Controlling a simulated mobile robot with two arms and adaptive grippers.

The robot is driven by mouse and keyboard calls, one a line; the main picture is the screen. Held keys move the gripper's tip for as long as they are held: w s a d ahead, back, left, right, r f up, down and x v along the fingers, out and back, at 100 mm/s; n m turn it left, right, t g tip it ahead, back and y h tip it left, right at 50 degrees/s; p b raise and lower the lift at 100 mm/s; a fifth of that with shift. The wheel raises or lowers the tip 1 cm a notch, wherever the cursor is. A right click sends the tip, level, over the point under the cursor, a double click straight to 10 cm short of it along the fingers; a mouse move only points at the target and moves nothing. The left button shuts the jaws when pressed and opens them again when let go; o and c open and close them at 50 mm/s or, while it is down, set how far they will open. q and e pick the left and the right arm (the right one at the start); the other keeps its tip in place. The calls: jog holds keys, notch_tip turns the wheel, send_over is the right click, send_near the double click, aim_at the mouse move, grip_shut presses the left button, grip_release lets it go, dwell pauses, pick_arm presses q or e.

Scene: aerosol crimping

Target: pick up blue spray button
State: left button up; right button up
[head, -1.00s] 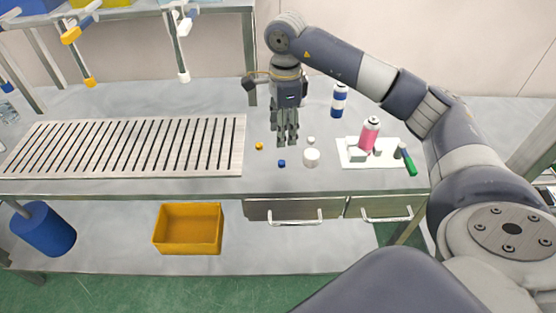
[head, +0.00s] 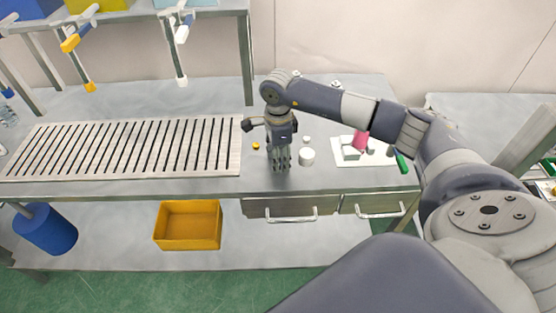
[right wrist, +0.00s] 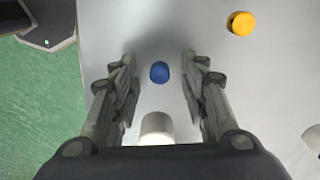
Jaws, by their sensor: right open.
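The blue spray button (right wrist: 159,72) lies on the metal tabletop in the right wrist view, between the two fingers and apart from both. My right gripper (right wrist: 159,65) is open and empty, pointing down over the button. In the head view the right gripper (head: 281,166) is low over the table near its front edge, and it hides the blue button there. My left gripper is not in view.
A yellow button (head: 256,146) lies left of the gripper; it also shows in the right wrist view (right wrist: 241,23). A white cylinder (head: 307,157) and a small white button (head: 307,139) stand close on the right. A white tray (head: 340,160) with a pink can (head: 360,140) is further right. A slotted plate (head: 120,148) lies left.

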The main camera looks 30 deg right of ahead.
jog(key=c, duration=0.8)
jog(key=shift+o, duration=0.2)
jog(key=shift+r, duration=0.1)
